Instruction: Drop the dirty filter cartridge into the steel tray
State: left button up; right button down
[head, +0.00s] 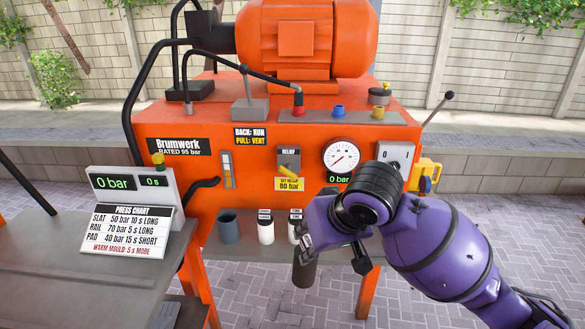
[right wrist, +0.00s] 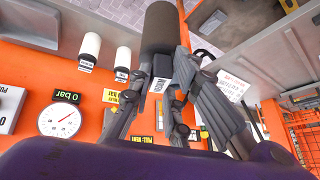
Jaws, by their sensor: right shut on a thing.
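A dark grey-brown filter cartridge (head: 304,271) hangs below my right gripper (head: 332,248), in front of the orange machine and clear of its shelf. In the right wrist view my right gripper (right wrist: 163,72) is shut on the dark cap of the cartridge (right wrist: 160,30), which carries a small white label. The cartridge's upper part is hidden behind the gripper in the head view. I cannot make out the steel tray for sure in either view. My left gripper is not in view.
Two white cartridges (head: 265,230) and a grey cup (head: 228,227) stand along the machine's front (head: 250,195). A grey table (head: 60,260) with a press chart (head: 125,228) and a display is at left. Paved floor (head: 265,290) shows between table and right arm.

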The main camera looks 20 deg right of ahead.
aim_at(380, 243)
jog(key=z, duration=1.2)
jog(key=i+j, duration=0.25)
jog(key=i, duration=0.15)
jog(key=i+j, duration=0.25)
jog(key=i, duration=0.2)
jog(key=i+j, duration=0.3)
jog(key=i+l+z, duration=0.05)
jog(key=i, duration=0.05)
